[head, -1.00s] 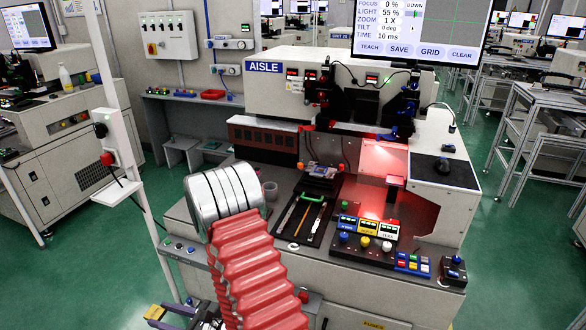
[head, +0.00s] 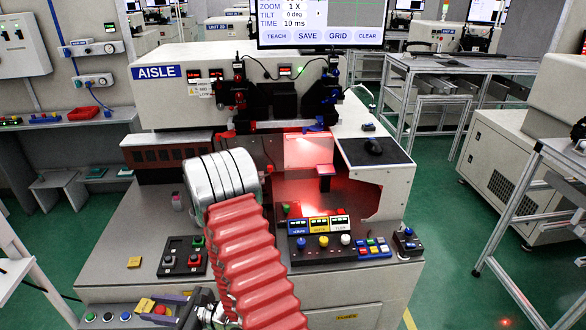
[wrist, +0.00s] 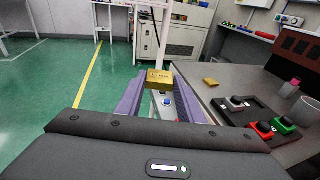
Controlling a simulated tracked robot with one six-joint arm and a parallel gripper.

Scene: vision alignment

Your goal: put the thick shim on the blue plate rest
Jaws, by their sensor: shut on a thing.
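My gripper (head: 153,309) is low at the front left of the machine in the head view, partly hidden by my red arm sleeve. In the wrist view its purple fingers (wrist: 158,100) are closed on a gold block (wrist: 160,77), which I take for the thick shim; it also shows in the head view (head: 144,304). A flatter gold piece (wrist: 211,82) lies apart on the grey deck, also in the head view (head: 134,262).
A black button panel (head: 184,257) and a pink-topped item (head: 177,201) stand on the deck's left side. A control box with coloured knobs (head: 340,243) is at the front right. A black pad (head: 374,151) lies farther right. Bare deck lies around the loose gold piece.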

